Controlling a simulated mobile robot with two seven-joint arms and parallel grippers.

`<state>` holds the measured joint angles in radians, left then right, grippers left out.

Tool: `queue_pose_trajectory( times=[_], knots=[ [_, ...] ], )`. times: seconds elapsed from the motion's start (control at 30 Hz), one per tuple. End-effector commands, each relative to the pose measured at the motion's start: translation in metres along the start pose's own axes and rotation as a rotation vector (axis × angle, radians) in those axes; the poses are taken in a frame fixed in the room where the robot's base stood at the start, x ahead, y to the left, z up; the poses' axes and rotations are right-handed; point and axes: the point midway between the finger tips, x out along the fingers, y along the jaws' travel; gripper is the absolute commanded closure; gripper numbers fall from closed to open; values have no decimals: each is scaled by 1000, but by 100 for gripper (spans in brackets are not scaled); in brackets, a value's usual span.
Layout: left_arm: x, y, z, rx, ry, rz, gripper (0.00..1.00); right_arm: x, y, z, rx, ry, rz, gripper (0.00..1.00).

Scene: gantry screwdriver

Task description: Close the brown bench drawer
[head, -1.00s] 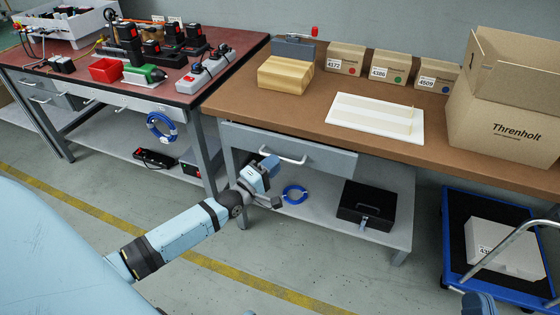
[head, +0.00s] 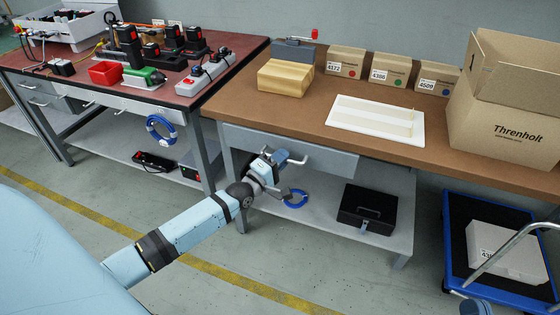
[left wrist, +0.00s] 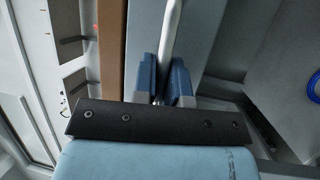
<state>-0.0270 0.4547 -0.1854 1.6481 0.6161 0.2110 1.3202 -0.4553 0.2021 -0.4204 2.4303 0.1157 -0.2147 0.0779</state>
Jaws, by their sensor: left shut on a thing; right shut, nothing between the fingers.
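The brown bench (head: 255,112) has a grey drawer (head: 325,163) under its top, with a pale bar handle (head: 298,160). I cannot tell how far the drawer stands out. My left gripper (head: 278,157) is at the left part of the handle and shut on it. In the left wrist view the handle (left wrist: 172,28) runs between the blue fingers of the left gripper (left wrist: 164,80). The gripper hides the handle's left end in the head view. My right gripper's fingers are not visible.
A wooden block (head: 286,77), a white board (head: 345,120) and cartons (head: 510,125) stand on the bench. A black box (head: 368,208) and blue coil (head: 296,199) are on the shelf below. A blue cart (head: 455,270) stands at right. The floor in front is clear.

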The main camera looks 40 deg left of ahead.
Motion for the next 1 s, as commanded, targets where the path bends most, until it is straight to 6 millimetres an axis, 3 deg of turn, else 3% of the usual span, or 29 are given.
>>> queue_pose_trajectory(
  times=[0.2, 0.5, 0.53, 0.57, 1.0],
  knots=[
    [26, -5, -12, 1, 1, 3, 100, -1, 0, 10, 4, -37, -3, 100],
    [29, -4, -14, 1, 3, 3, 100, 0, 0, 7, 1, -32, -6, 100],
    [29, -4, -14, 1, 3, 3, 80, 0, 0, 7, 1, -32, -7, 100],
    [29, -4, -14, 1, 3, 3, 78, 0, 0, 7, 1, -32, -7, 100],
    [24, -4, -12, 1, 1, 1, 78, 1, 0, 6, 0, -31, -5, 100]
  ],
)
